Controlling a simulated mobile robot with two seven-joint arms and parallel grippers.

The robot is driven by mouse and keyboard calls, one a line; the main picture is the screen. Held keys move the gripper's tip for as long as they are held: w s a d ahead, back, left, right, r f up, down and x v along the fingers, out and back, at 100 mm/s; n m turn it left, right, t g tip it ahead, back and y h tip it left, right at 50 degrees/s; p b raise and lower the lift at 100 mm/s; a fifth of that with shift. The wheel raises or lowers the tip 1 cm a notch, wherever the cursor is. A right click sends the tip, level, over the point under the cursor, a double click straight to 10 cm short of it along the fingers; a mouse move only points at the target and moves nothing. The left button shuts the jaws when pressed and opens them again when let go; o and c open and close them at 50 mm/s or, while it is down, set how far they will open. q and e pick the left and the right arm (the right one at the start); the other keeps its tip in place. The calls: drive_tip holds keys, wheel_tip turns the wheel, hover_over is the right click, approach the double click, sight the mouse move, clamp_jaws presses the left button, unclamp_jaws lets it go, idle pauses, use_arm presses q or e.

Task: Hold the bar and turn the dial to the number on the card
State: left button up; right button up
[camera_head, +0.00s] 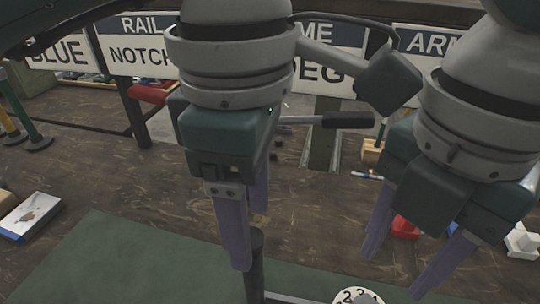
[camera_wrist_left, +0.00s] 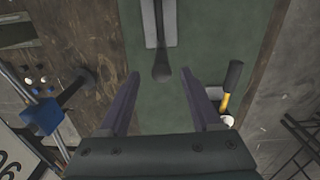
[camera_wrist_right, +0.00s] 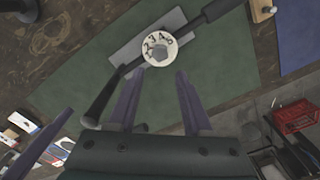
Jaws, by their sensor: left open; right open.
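The white numbered dial (camera_head: 357,297) is cut by the bottom edge of the head view. In the right wrist view the dial (camera_wrist_right: 160,47) sits on a grey plate (camera_wrist_right: 128,52), its numbers partly readable. The dark bar (camera_head: 256,268) has a thick rounded end; it also shows in the left wrist view (camera_wrist_left: 160,55). My left gripper (camera_head: 246,235) is open, with the bar's end between its fingertips in the left wrist view, no clear contact. My right gripper (camera_head: 395,270) is open and empty, its fingertips just short of the dial in its wrist view. I cannot identify the number card.
A green mat (camera_head: 95,262) covers part of the brown table. Lettered signs (camera_head: 138,50) stand at the back. A white-and-blue box (camera_head: 30,217) lies at the left. A yellow-handled tool (camera_wrist_left: 228,90) lies near the mat's right side in the left wrist view. A red object (camera_head: 405,227) lies behind my right gripper.

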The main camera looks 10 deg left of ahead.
sight(253, 271)
use_arm(q)
wheel_tip(253, 271, down, 10)
drive_tip(key=shift+s+r, duration=0.1)
idle(0.4)
clamp_jaws()
idle(0.4)
idle(0.8)
